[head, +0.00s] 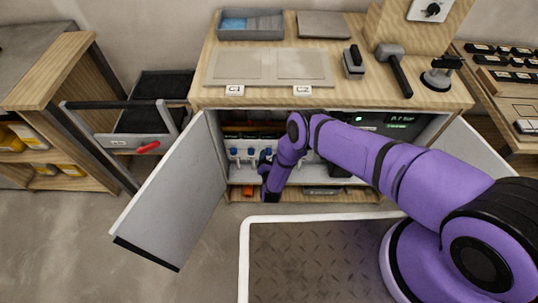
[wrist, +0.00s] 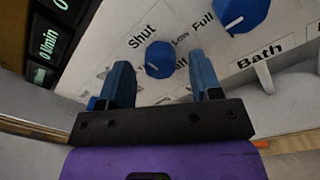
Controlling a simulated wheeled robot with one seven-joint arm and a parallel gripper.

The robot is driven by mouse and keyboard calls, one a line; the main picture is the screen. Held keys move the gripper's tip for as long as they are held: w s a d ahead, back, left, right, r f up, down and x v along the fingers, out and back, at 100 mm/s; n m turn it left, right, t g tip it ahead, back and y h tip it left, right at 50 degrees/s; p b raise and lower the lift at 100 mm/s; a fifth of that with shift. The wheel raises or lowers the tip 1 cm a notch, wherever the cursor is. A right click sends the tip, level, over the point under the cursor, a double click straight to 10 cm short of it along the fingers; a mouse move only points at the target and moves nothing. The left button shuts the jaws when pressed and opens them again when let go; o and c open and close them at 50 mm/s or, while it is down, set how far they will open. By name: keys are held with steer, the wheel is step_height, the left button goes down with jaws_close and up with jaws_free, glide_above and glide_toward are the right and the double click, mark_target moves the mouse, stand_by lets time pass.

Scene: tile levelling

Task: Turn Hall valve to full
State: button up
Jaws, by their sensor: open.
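In the wrist view my gripper (wrist: 160,76) is open, with one blue finger on each side. A blue valve knob (wrist: 160,58) shows between and beyond the fingertips, apart from them as far as I can tell. "Shut" and "Low" are printed around it; its setting is hard to read. A second blue knob (wrist: 241,13) is at the upper right, with "Full" printed beside it. A label there reads "Bath".
The cabinet's left door (head: 172,190) and right door (head: 475,150) stand open around my arm. Small displays (wrist: 42,45) reading 0 l/min are left of the knobs. Tiles (head: 270,67), a mallet (head: 392,65) and a grey tray (head: 251,25) lie on the worktop. An open drawer (head: 135,140) juts out left.

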steer(key=shift+w, duration=0.6)
steer(key=c, duration=0.9)
steer(key=shift+c, duration=0.2)
